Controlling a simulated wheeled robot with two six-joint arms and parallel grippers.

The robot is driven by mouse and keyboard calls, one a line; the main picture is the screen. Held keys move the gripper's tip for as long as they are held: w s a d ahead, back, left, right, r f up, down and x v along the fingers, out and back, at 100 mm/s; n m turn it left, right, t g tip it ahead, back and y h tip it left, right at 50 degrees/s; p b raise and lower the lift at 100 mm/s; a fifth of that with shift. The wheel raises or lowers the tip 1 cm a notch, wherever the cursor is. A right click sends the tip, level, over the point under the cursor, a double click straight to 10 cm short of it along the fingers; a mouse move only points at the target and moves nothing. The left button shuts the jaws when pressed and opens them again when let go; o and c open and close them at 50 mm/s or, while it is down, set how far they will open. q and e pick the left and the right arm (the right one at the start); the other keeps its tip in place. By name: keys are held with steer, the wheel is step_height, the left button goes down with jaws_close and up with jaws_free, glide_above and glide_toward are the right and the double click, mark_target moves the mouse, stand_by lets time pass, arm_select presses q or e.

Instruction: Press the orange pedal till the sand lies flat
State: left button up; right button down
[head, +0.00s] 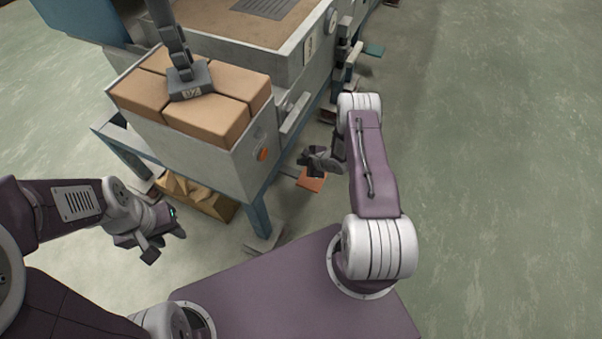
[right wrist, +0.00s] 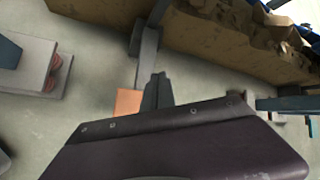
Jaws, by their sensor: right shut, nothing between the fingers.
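The orange pedal (head: 312,183) sits low beside the blue frame of the grey bin (head: 225,165). It also shows in the right wrist view (right wrist: 127,102). My right gripper (head: 312,160) is shut and empty, close over the pedal; I cannot tell whether they touch. In the wrist view its dark fingers (right wrist: 158,90) lie just right of the pedal. Tan material, perhaps the sand (head: 218,117), fills the bin in several raised blocks with gaps between. My left gripper (head: 165,246) is open and empty, left of the bin's front leg.
A dark grey arm with a labelled foot (head: 190,82) stands over the tan blocks. A larger tan-topped box (head: 225,22) adjoins behind. A brown box with a jagged top (head: 200,197) lies under the frame. A teal pedal (head: 374,50) is farther back. The right-hand floor is clear.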

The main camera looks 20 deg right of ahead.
stand_by(0.5)
steer(key=shift+s+a+f, duration=0.1)
steer(key=shift+s, duration=0.2)
steer(key=shift+s+a+r+g+b, duration=0.25)
steer(key=shift+s+g+b, duration=0.1)
steer(key=shift+b, duration=0.15)
steer(key=r, duration=0.1)
steer(key=w+r+b, duration=0.1)
steer(key=r, duration=0.1)
steer(key=shift+w+d+r, duration=0.2)
steer(key=shift+w+r, duration=0.1)
steer(key=shift+r, duration=0.05)
steer(key=shift+f+b, duration=0.1)
steer(key=shift+b, duration=0.2)
